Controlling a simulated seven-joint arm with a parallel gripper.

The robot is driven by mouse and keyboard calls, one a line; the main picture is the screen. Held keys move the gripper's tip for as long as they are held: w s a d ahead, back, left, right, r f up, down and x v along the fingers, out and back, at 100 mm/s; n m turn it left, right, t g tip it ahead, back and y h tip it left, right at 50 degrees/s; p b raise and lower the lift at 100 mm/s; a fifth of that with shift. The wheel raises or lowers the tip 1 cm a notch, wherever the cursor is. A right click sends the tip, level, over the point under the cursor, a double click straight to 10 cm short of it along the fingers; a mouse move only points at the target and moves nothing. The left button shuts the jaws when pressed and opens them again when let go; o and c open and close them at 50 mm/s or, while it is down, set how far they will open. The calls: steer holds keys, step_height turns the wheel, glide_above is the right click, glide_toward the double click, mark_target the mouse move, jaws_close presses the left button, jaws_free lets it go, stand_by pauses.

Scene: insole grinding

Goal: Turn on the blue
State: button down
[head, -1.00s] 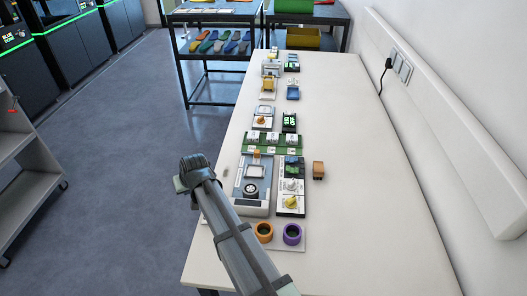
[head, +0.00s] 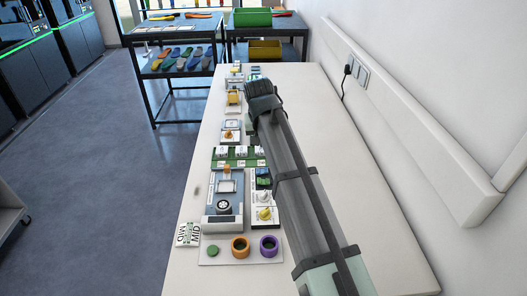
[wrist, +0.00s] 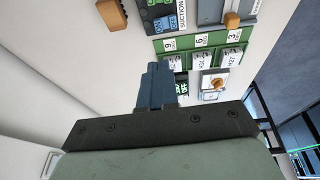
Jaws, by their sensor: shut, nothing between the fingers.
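A blue-and-black rocker switch marked ON/OFF (wrist: 160,22) sits at the top of the wrist view, beside a label reading SUCTION. In the head view, the blue switch (head: 263,179) is on the control panel, just left of my forearm. My gripper (wrist: 153,68) is shut and empty, its fingers together above the bench and apart from the switch. In the head view my gripper (head: 262,90) is over the far half of the bench, beyond the switch. My arm hides part of the bench to its right.
A green panel (wrist: 176,44) carries white blocks numbered 9, 6 and 3. A tan block (wrist: 112,14) is near the switch. Orange (head: 240,247) and purple (head: 268,246) rings lie at the near end. The bench's right side (head: 375,190) is clear, up to the wall.

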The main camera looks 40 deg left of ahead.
glide_toward(267, 169)
steer(key=x, duration=0.5)
steer(key=shift+a, duration=0.25)
steer(key=shift+w+f, duration=0.1)
steer(key=shift+f, duration=0.65)
steer(key=shift+d, duration=0.1)
